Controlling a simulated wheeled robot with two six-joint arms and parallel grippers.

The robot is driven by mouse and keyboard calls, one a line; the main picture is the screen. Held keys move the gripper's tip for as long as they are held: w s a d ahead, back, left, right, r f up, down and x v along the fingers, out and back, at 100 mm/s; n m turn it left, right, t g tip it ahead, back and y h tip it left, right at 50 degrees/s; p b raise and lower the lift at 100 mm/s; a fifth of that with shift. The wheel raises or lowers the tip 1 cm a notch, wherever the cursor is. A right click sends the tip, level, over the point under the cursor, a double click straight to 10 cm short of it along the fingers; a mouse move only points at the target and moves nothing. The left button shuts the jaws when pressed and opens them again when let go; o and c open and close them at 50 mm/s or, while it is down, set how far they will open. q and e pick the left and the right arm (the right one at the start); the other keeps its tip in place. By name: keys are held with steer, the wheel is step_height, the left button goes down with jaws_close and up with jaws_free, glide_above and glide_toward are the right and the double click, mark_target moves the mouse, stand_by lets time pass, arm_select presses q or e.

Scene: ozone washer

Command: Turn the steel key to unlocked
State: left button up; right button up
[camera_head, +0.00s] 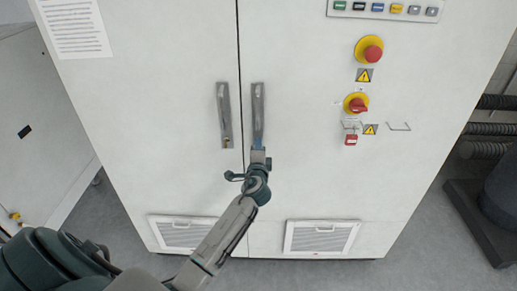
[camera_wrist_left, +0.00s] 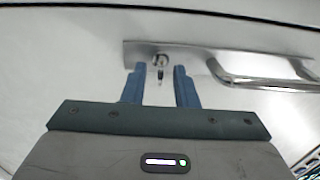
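The steel key (camera_wrist_left: 160,72) stands in a round lock at the end of a metal handle plate (camera_wrist_left: 210,47) in the left wrist view. My left gripper (camera_wrist_left: 158,75) is open, with one blue finger on each side of the key and visible gaps between. In the head view my left gripper (camera_head: 258,153) is at the lower end of the right door handle (camera_head: 258,108), and it hides the key there. The key's turned position is hard to tell at this size. My right gripper is not in view.
The left door handle (camera_head: 224,112) is close beside, with a small brass-coloured lock at its lower end. A red emergency button (camera_head: 373,52), a red rotary switch (camera_head: 357,104) and a red padlock-like tag (camera_head: 351,139) are on the right door. Vents (camera_head: 320,237) are below.

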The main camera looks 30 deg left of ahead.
arm_select(q)
steer(key=b+v, duration=0.3)
steer(key=v, duration=0.7)
steer(key=shift+s, duration=0.25)
steer(key=shift+d+f, duration=0.1)
steer(key=shift+d, duration=0.05)
